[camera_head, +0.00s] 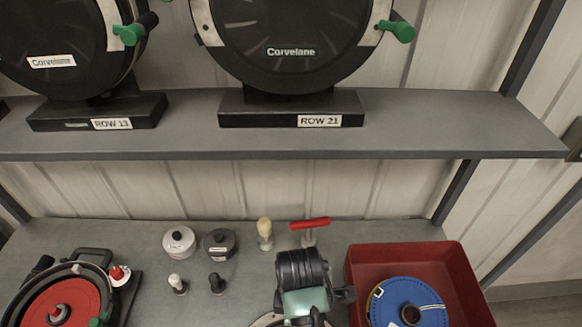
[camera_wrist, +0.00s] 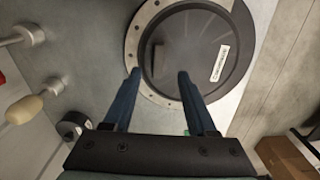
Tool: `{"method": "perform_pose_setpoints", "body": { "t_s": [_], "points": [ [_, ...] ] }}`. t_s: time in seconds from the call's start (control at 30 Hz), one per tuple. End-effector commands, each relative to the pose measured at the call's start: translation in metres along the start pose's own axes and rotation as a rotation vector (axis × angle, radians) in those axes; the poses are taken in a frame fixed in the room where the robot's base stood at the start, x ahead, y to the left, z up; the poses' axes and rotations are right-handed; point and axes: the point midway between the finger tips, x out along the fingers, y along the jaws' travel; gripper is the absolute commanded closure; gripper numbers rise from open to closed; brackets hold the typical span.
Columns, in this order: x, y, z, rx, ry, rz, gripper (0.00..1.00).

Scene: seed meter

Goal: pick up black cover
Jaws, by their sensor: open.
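The black cover (camera_wrist: 195,50) is a round dark disc with a white label, seen in the wrist view inside a pale metal ring with holes. My gripper (camera_wrist: 160,75) is open, with its two blue fingers reaching over the lower left part of the disc and ring. Nothing is held between the fingers. I cannot tell whether the fingertips touch the cover. In the head view my arm hides most of this unit, and only a bit of ring shows at the bottom edge. Two similar black covers, on ROW 13 (camera_head: 62,40) and ROW 21 (camera_head: 285,45), are on the shelf above.
A red bin (camera_head: 455,260) holding a blue disc (camera_head: 408,303) is to the right. An open unit with a red disc (camera_head: 62,303) is left.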

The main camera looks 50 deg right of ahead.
Motion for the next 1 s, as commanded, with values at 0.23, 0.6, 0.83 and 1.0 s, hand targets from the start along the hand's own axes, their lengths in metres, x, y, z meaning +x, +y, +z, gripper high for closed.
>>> {"method": "perform_pose_setpoints", "body": {
  "t_s": [0.23, 0.6, 0.83, 1.0],
  "points": [
    [0.024, 0.0, -0.001, -0.001, 0.001, 0.002, 0.43],
    [0.062, 0.001, -0.007, 0.0, 0.001, -0.001, 0.43],
    [0.077, 0.001, -0.007, 0.0, 0.001, 0.003, 0.43],
    [0.077, 0.002, -0.007, 0.0, 0.002, 0.003, 0.43]
  ]
}}
